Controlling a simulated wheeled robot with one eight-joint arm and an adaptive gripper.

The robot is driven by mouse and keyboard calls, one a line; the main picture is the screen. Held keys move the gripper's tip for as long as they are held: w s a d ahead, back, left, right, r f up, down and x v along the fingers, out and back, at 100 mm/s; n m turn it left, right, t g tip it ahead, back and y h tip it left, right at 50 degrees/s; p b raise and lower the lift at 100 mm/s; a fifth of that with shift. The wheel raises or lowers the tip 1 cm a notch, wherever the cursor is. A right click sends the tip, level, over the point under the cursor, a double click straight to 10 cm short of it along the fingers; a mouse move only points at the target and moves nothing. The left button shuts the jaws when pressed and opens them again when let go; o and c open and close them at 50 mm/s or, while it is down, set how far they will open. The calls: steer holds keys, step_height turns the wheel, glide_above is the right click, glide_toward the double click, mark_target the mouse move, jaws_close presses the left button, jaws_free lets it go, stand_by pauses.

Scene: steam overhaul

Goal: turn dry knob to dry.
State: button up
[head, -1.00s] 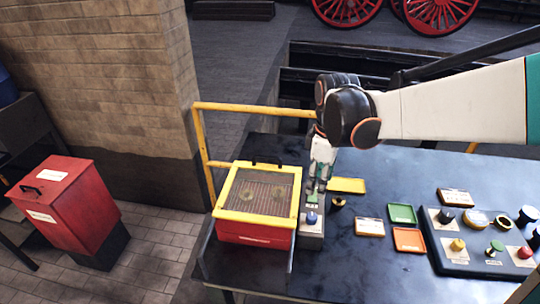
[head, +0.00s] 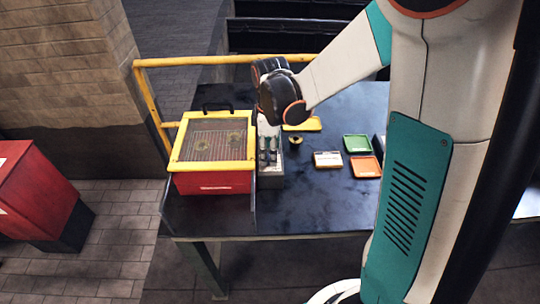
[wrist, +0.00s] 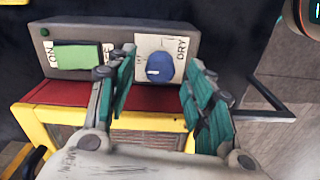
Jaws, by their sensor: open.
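The dry knob (wrist: 160,67) is a round blue knob with a small white mark, on a white label reading "DRY", in the wrist view. It sits on a grey control box (wrist: 120,28); the box also shows in the head view (head: 271,182). My gripper (wrist: 160,75) is open, with one teal-padded finger on either side of the knob in the picture. I cannot tell whether the fingers touch it. In the head view my gripper (head: 268,158) points down over the box and hides the knob.
A green switch (wrist: 78,56) with an "ON" label is left of the knob. A red box with a yellow-framed mesh lid (head: 213,182) stands beside the control box. Green (head: 357,144) and orange (head: 366,167) trays lie to the right. A yellow rail (head: 145,98) runs behind.

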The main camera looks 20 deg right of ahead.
steer(key=shift+f, duration=0.85)
steer(key=shift+c, duration=0.3)
steer(key=c, duration=1)
